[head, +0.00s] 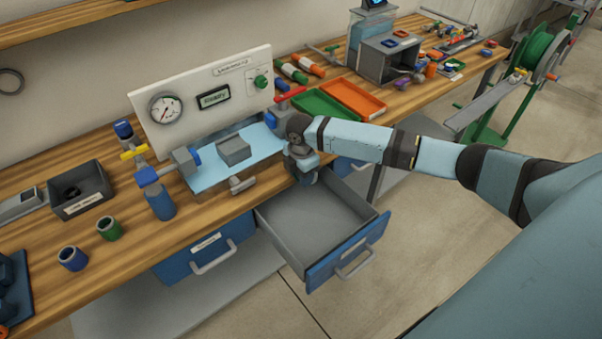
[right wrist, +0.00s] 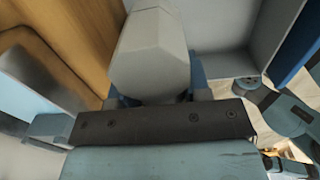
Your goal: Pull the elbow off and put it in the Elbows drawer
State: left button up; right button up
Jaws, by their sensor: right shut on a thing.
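My right gripper (head: 304,170) is at the right end of the skid, over the bench's front edge and the back of an open drawer. It is shut on a grey part, which I take to be the elbow (right wrist: 150,55); it fills the jaws in the right wrist view. In the head view my gripper mostly hides it, and I cannot tell whether it still touches the skid's pipework. The open drawer (head: 345,258) has a blue front and a grey, empty-looking inside; its label is not readable. My left gripper is not in view.
A red-handled valve (head: 291,94) stands close behind my right gripper. The panel (head: 206,92) with a gauge rises behind the light-blue tray (head: 211,176). A shut blue drawer (head: 203,252) is left of the open one. Green and orange trays (head: 358,100) lie to the right.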

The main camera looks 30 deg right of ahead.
jog(key=o, duration=1.3)
notch_tip(320, 180, up, 14)
jog(key=shift+f, duration=0.1)
